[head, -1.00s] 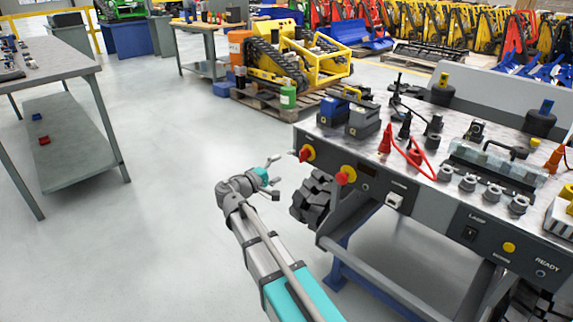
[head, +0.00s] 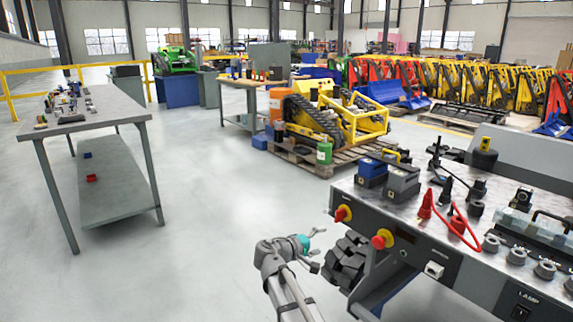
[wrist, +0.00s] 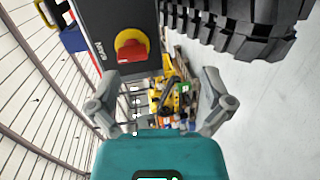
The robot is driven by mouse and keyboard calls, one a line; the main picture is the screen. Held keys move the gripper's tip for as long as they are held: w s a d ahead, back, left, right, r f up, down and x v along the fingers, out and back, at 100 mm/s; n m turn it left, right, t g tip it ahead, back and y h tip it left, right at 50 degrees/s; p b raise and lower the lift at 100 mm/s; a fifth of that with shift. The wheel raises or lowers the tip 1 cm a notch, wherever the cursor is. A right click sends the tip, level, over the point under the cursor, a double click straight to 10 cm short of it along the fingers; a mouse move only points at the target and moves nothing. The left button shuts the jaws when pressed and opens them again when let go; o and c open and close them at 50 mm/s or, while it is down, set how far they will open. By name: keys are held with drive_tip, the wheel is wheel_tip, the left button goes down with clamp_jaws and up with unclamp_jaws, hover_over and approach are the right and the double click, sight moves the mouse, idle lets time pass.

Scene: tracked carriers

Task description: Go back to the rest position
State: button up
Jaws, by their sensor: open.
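My gripper (head: 317,249) is in the lower middle of the head view, to the left of the test bench (head: 464,262). It also shows in the wrist view (wrist: 166,88), with its two grey fingers spread apart and nothing between them. The bench's front panel carries a red-and-yellow knob (wrist: 131,47), which shows close beyond the left finger in the wrist view. I cannot tell the exact gap between gripper and panel.
A black rubber track (head: 345,262) is beside my gripper, below the bench's left end. A grey table (head: 95,109) with small parts stands at the left. A yellow tracked carrier (head: 345,121) sits on a pallet (head: 300,160) behind. The floor (head: 205,215) between is clear.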

drive_tip(key=s+d+f+m+g+y, duration=0.2)
drive_tip(key=s+d+f+g+y, duration=0.2)
drive_tip(key=s+f, duration=0.3)
drive_tip(key=s+d+f+m+g+y, duration=0.3)
drive_tip(key=s+d+f+y, duration=0.15)
drive_tip(key=s+f, duration=0.25)
drive_tip(key=s+a+f+m+g+y, duration=0.1)
drive_tip(key=s+a+f+g+y, duration=0.15)
drive_tip(key=s+y, duration=0.4)
wheel_tip(320, 180, up, 38)
drive_tip(key=h+p, duration=0.1)
drive_tip(key=p, duration=3.6)
drive_tip(key=shift+a+r+t, duration=0.15)
drive_tip(key=shift+a+t, duration=0.05)
drive_tip(key=shift+t, duration=0.25)
